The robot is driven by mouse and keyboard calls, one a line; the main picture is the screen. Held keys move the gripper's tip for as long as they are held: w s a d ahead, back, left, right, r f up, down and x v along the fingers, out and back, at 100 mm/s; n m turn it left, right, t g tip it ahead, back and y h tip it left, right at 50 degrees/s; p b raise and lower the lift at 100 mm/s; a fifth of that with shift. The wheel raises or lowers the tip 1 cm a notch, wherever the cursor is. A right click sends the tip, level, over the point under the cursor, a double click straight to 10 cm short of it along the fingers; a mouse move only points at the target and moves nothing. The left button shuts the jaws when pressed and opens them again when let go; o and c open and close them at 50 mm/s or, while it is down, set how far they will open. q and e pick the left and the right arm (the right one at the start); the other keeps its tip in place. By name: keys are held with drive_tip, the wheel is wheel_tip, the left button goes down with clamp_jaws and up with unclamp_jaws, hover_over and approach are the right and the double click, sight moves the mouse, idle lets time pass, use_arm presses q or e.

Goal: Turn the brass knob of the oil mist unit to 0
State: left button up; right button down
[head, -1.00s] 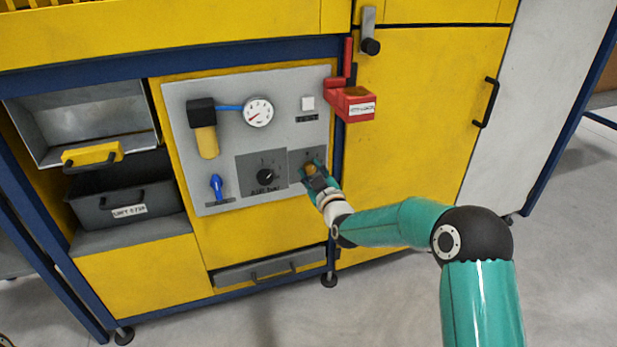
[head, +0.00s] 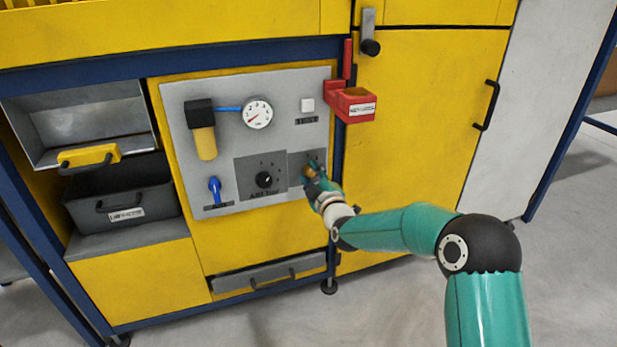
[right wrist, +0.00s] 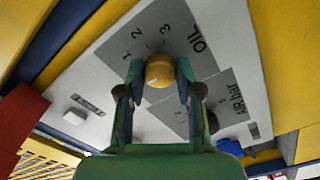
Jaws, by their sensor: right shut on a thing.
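The brass knob (right wrist: 159,72) sits on the OIL plate (right wrist: 150,40) of the grey panel, with the numbers 1, 2 and 3 showing beside it in the right wrist view. My right gripper (right wrist: 158,82) is shut on the knob, one finger on each side. In the head view the right gripper (head: 312,172) covers most of the brass knob. The knob's pointer and any 0 mark cannot be made out. My left gripper is not in view.
A black AIR knob (head: 264,180) is left of the brass knob. A blue valve lever (head: 215,186), a gauge (head: 257,113) and a white button (head: 307,104) are on the same panel. A red bin (head: 354,105) juts out at the upper right.

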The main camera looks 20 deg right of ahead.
drive_tip(key=shift+a+f, duration=0.15)
drive_tip(key=shift+a, duration=0.1)
drive_tip(key=c, duration=0.8)
unclamp_jaws()
drive_tip(key=shift+o, duration=0.2)
drive_tip(key=shift+d, duration=0.15)
drive_tip(key=s, duration=1.2)
drive_tip(key=shift+d, duration=0.2)
